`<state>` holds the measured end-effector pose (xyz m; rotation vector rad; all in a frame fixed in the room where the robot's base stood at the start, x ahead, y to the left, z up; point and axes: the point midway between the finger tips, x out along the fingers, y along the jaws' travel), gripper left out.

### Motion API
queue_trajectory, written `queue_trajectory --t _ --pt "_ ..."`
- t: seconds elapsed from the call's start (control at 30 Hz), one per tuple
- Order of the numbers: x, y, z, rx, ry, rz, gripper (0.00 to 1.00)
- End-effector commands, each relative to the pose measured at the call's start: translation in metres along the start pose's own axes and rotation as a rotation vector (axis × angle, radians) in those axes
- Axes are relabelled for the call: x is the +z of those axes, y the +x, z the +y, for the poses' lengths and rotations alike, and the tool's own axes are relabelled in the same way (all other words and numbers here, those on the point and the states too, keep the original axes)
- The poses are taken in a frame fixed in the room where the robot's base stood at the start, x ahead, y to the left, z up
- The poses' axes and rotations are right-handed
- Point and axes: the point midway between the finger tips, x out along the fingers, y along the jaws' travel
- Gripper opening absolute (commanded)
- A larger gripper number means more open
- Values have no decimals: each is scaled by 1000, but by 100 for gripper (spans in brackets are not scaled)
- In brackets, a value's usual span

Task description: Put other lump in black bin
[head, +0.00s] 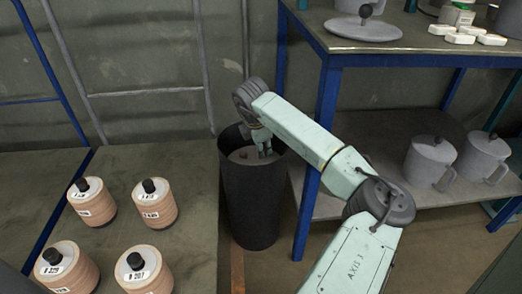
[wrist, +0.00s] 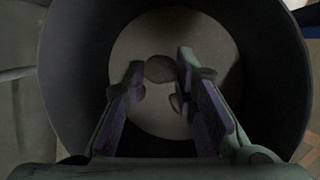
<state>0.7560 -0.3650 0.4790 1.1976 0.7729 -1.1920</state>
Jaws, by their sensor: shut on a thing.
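The black bin (head: 252,205) stands on the floor between the left table and the blue-framed bench. My gripper (head: 263,146) points down into its mouth. In the wrist view the bin's dark wall (wrist: 75,60) surrounds my gripper (wrist: 158,75), with a lighter round surface (wrist: 140,45) below. A dark, rounded lump (wrist: 160,69) shows between the fingertips, and the fingers are shut on it. The fingers partly hide it. Whether it touches the surface below, I cannot tell.
On the left table (head: 190,240) stand several tan cylinders with white tops and black knobs, such as one (head: 155,204). The bench's blue leg (head: 318,160) is close to the bin's right side. Two grey lidded mugs (head: 430,162) (head: 483,157) stand on its lower shelf.

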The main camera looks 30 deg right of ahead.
Motion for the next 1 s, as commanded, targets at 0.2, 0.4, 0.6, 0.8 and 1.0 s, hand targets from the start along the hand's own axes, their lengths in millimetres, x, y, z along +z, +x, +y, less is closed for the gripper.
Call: queue_trajectory --t 0.2,0.4,0.6,0.8,1.0 --pt "-3 12 -4 1 0 -1 10" --pt "-4 15 -5 0 -1 0 10" --pt "-6 21 -6 0 -1 0 10" --pt "-6 23 -7 0 0 0 10" --pt "-6 23 -7 0 -1 0 37"
